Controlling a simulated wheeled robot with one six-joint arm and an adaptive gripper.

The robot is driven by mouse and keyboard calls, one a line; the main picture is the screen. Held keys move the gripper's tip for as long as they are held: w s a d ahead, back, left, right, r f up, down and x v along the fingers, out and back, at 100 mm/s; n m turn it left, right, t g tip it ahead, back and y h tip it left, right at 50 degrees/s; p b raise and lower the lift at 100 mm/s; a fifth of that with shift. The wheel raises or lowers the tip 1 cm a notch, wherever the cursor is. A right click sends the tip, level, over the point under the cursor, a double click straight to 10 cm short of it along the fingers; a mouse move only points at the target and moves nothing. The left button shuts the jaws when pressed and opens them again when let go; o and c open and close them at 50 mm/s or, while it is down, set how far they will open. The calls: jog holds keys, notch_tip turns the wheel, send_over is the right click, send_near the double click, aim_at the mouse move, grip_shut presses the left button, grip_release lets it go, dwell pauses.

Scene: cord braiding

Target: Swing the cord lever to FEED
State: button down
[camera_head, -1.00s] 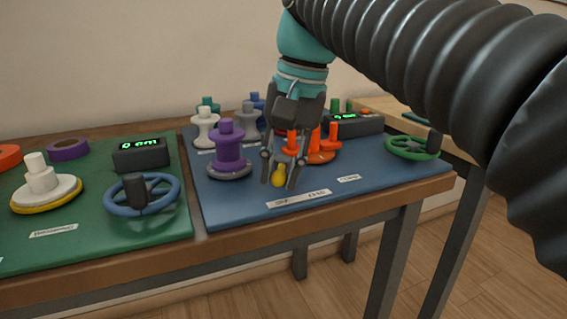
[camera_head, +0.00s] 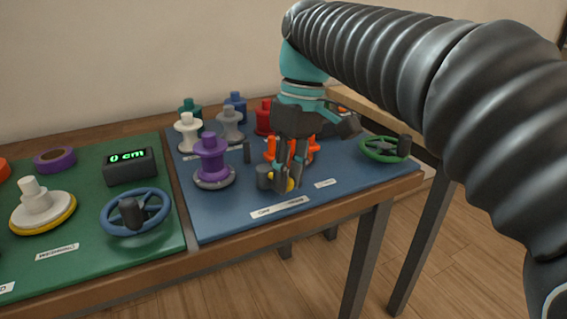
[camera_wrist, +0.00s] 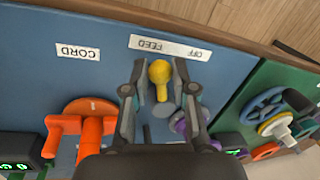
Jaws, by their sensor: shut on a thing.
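The cord lever has a yellow knob (camera_head: 285,184) at the front of the blue board (camera_head: 215,222). It also shows in the wrist view (camera_wrist: 160,73), its arm running back from the board's front edge. My gripper (camera_head: 290,186) is shut on the yellow knob, with one finger on each side of it. The label strip with OFF and FEED (camera_wrist: 170,47) lies just in front of the knob. The knob points nearer to the word FEED than to OFF. In the head view, my fingers partly hide the knob.
A purple spool (camera_head: 212,160) stands to the left, a green handwheel (camera_head: 380,149) to the right. A green board with a blue handwheel (camera_head: 135,212) lies further left.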

jog(key=shift+w+d+n+p, duration=0.3)
jog(key=shift+w+n, duration=0.2)
jog(key=shift+n, duration=0.6)
jog(key=c, duration=1)
grip_release()
jog(key=shift+w, duration=0.1)
jog(key=shift+o, duration=0.2)
jog(key=shift+r, duration=0.1)
notch_tip(320, 180, up, 7)
jog(key=w, duration=0.1)
jog(key=shift+d, duration=0.3)
jog(key=shift+w, duration=0.1)
